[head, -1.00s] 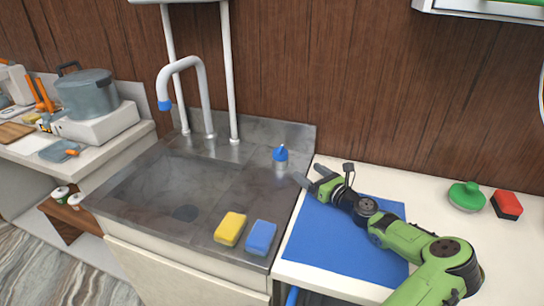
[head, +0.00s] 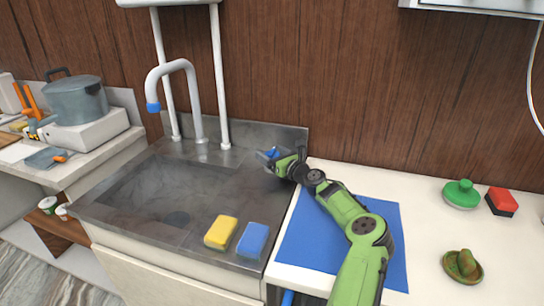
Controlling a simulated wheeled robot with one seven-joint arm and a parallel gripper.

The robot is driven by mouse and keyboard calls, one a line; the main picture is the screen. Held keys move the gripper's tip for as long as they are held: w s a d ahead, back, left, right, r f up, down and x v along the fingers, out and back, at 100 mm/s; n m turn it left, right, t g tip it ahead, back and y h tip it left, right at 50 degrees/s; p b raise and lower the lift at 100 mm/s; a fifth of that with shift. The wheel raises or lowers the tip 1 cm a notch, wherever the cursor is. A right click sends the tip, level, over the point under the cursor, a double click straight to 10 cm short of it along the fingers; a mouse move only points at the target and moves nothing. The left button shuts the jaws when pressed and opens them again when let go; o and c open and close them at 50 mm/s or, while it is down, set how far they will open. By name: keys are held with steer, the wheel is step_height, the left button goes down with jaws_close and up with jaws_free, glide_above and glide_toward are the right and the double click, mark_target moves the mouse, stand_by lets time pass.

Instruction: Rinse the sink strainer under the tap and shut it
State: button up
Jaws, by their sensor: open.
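The tap (head: 193,85) is a white curved spout with a blue tip over the grey sink (head: 125,205); no water stream shows. A small blue-topped fitting (head: 272,153), perhaps the tap's handle, stands at the sink's back right corner and is mostly hidden by my gripper. My gripper (head: 268,160) is open at this fitting; I cannot tell whether it touches it. A dark round spot (head: 178,218) in the basin floor is the drain or the strainer; I cannot tell which.
A yellow sponge (head: 221,232) and a blue sponge (head: 253,240) lie on the sink's front right edge. Right of the sink is a blue mat (head: 303,245). Farther right are a green knobbed object (head: 461,194), a red-and-black block (head: 502,201) and a brownish-green knobbed object (head: 463,266).

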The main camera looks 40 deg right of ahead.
steer(key=shift+c, duration=0.3)
steer(key=c, duration=0.9)
steer(key=m+h+p, duration=0.1)
steer(key=p, duration=0.1)
steer(key=m+h+p, duration=0.1)
steer(key=h+p, duration=0.1)
steer(key=shift+a+r+g, duration=0.1)
steer(key=shift+r+g, duration=0.2)
steer(key=shift+r, duration=0.05)
steer(key=shift+f+m+g+h+p, duration=0.1)
steer(key=shift+m+g+h+p, duration=0.4)
steer(key=shift+h+p, duration=0.45)
steer(key=shift+f+m+h, duration=0.15)
steer(key=shift+m+h, duration=0.15)
steer(key=shift+h, duration=0.05)
steer(key=o, duration=1)
steer(key=shift+f, duration=0.1)
steer(key=shift+c, duration=0.2)
steer(key=shift+s, duration=0.15)
